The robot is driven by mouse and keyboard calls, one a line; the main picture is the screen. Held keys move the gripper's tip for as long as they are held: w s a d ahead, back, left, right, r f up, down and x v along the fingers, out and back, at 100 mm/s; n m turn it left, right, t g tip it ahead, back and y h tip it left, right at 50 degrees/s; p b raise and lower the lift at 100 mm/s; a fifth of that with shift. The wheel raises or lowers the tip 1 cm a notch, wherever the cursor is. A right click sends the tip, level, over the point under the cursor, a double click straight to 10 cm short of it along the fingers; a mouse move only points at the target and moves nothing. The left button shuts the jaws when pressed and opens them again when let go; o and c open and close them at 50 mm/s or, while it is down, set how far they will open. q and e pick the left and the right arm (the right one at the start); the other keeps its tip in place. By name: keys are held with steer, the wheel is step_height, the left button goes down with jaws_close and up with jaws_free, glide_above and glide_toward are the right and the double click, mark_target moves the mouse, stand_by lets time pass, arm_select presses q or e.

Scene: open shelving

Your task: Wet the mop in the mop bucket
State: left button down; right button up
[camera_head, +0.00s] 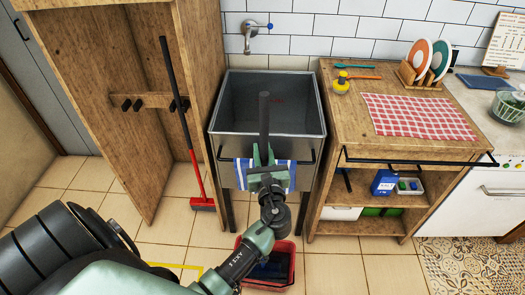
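A red bucket (292,264) stands on the tiled floor below the sink, partly hidden behind my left forearm. Something dark lies inside it, too covered to make out clearly. My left gripper (263,158) is in front of the sink, above the bucket. It appears shut on a dark upright handle (264,112), which I take for the mop's handle. The handle rises above the gripper, overlapping the sink basin in the picture. The mop's lower end is hidden by my gripper and arm, so I cannot tell whether it touches the bucket. My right gripper is not in view.
A red-headed broom (202,203) leans in the open wooden cabinet (196,70). The metal sink (223,105) has a striped towel (243,170) on its front. A wooden counter (345,128) stands to the right. Yellow tape (190,268) marks the floor left of the bucket.

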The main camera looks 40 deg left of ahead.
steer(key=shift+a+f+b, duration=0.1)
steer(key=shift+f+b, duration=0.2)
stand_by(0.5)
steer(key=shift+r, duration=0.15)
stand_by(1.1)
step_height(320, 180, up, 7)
steer(key=p, duration=0.7)
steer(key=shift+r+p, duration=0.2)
steer(key=shift+p, duration=0.1)
stand_by(0.5)
